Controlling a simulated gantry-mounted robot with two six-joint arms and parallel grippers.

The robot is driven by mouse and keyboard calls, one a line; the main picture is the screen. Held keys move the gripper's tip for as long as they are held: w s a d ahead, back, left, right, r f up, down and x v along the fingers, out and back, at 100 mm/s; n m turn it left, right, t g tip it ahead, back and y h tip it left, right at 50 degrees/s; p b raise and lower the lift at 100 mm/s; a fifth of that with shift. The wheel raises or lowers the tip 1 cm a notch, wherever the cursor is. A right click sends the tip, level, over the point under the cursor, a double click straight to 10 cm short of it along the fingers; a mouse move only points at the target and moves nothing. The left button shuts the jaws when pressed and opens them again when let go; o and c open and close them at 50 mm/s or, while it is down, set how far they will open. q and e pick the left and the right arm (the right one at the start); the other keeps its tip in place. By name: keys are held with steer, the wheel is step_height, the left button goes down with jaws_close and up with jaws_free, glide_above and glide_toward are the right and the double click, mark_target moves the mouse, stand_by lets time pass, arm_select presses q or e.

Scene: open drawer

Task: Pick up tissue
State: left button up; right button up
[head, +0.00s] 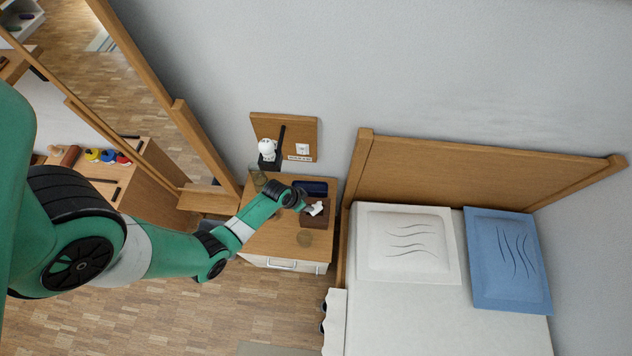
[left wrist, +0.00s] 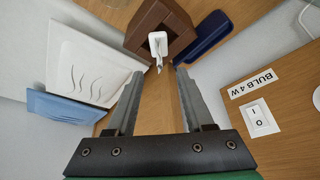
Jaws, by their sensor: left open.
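The white tissue (head: 317,208) sticks up out of a brown tissue box (head: 316,220) on the wooden nightstand (head: 265,241). In the left wrist view the tissue (left wrist: 158,45) hangs from the opening of the dark brown box (left wrist: 146,22), with its tip just beyond my fingertips. My left gripper (left wrist: 158,72) is open and empty, its two fingers spread on either side of the line to the tissue. In the head view my left gripper (head: 306,201) is right beside the tissue, at its upper left. My right gripper is not in view.
A wall panel (head: 297,127) with a switch is above the nightstand. The bed (head: 450,285) with pillows stands close on the right.

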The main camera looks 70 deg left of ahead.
mark_target(314, 204)
arm_select(q)
steer(key=b+x, duration=0.4)
steer(key=x, duration=0.1)
steer(key=b+x, duration=0.2)
steer(key=w+b+x, duration=0.1)
steer(key=x, duration=0.2)
steer(key=shift+r+b, duration=0.1)
steer(key=shift+b, duration=0.25)
steer(key=shift+s, duration=0.1)
jaws_close()
